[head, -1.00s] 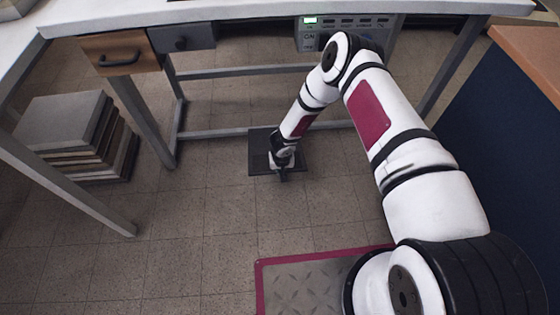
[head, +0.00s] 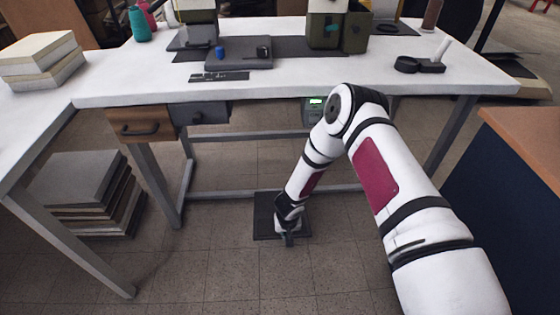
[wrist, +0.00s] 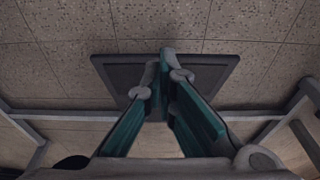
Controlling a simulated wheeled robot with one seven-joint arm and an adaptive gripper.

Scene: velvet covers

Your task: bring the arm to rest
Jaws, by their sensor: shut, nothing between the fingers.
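My gripper (head: 289,238) hangs low on my bent arm, in front of the table and above a dark flat plate (head: 262,232) on the floor. The gripper points down. In the wrist view my gripper (wrist: 168,62) shows its two teal-sided fingers coming together at the tips, with nothing between them. The dark plate (wrist: 110,72) lies beyond the fingertips in that view. I cannot tell how high the fingertips are above it.
The white table (head: 300,83) stands behind my arm and carries a blue spool (head: 219,52) and several other things. Its drawers (head: 140,126) are shut. Stacked slabs (head: 80,185) lie at left, a dark blue cabinet (head: 510,190) stands at right. Floor (head: 200,270) in front is clear.

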